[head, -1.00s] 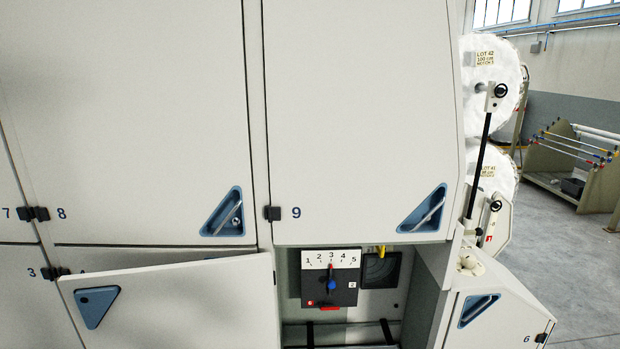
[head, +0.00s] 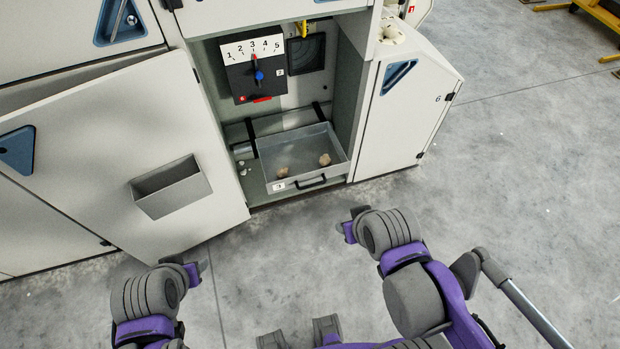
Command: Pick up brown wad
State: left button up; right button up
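Two small brownish wads lie in a grey metal drawer tray (head: 335,150) in the lower part of the open cabinet. One wad (head: 282,172) is at the tray's left front and the other wad (head: 324,160) is further right. My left gripper (head: 198,270) is at the lower left, in front of the open door and well short of the tray. My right gripper (head: 348,222) is in front of the tray and below it in the picture, apart from it. The fingers of both are small and partly hidden by my wrists, so their opening is unclear.
The open door (head: 110,150) with a grey bin (head: 171,187) stands left of the tray. A panel with a numbered dial (head: 254,70) is above the tray. Closed cabinet door 6 (head: 410,100) is to the right.

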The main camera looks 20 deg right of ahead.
aim_at(282, 172)
jog(key=i+l, duration=0.15)
jog(key=l, duration=0.3)
jog(key=i+l, duration=0.1)
jog(key=l, duration=0.3)
jog(key=i+l, duration=0.15)
jog(key=l, duration=0.3)
jog(key=u, duration=0.45)
jog(key=l+u, duration=0.15)
jog(key=u, duration=0.25)
jog(key=l+u, duration=0.1)
jog(key=u, duration=0.75)
